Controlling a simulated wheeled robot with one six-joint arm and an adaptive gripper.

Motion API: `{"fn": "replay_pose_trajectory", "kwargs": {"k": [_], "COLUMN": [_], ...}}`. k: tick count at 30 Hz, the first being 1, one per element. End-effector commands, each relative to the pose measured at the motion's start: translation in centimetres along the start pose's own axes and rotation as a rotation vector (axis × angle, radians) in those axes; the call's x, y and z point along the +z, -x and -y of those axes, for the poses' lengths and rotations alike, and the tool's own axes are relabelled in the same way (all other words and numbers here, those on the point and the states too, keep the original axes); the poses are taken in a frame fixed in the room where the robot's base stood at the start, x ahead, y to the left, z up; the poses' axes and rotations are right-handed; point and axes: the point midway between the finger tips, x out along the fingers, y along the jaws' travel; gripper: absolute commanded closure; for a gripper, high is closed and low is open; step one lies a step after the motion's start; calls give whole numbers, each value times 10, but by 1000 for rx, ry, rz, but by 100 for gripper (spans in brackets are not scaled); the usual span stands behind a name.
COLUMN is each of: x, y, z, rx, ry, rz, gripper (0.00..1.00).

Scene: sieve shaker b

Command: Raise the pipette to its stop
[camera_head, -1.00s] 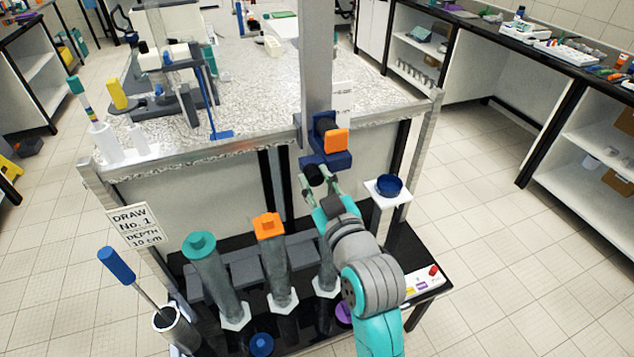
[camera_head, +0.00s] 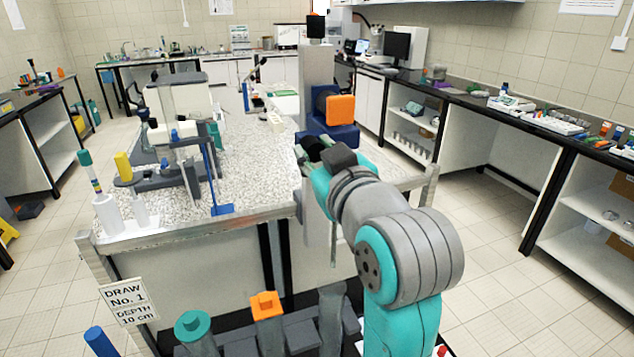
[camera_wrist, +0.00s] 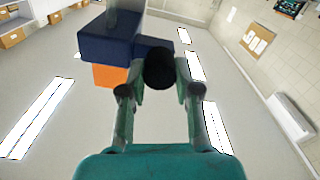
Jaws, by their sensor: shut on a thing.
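The dark blue carriage (camera_head: 328,137) sits on a grey upright post (camera_head: 318,68), with an orange knob (camera_head: 340,109) on its side. The post's black cap (camera_head: 316,27) is a short way above the carriage. A thin grey-green tube (camera_head: 333,243), seemingly the pipette, hangs beneath my gripper; its upper part is hidden by my arm. My gripper (camera_head: 314,155) is at the carriage's lower front. In the wrist view my gripper (camera_wrist: 158,80) is shut on a round black knob (camera_wrist: 159,68) beside the blue carriage (camera_wrist: 108,38) and orange knob (camera_wrist: 109,75).
Below stand cylinders with teal (camera_head: 192,325) and orange (camera_head: 266,304) tops, and a blue-handled tool (camera_head: 101,341). A sign (camera_head: 127,302) reads "DRAW No. 1, DEPTH 10 cm". A speckled bench (camera_head: 255,180) with equipment lies behind. Air above the carriage looks free.

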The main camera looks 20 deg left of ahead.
Motion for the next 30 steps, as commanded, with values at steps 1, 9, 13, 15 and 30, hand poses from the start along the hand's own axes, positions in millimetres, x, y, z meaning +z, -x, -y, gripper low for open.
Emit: {"fn": "replay_pose_trajectory", "kwargs": {"k": [1,9,13,15,30], "x": [-7,-18,-19,-20,-18], "y": [0,0,0,0,0], "z": [-2,-5,-5,-5,-5], "rx": [1,1,2,3,1], "ry": [1,0,0,0,0], "rz": [-5,-3,-6,-7,-3], "gripper": [100,100,100,100,43]}}
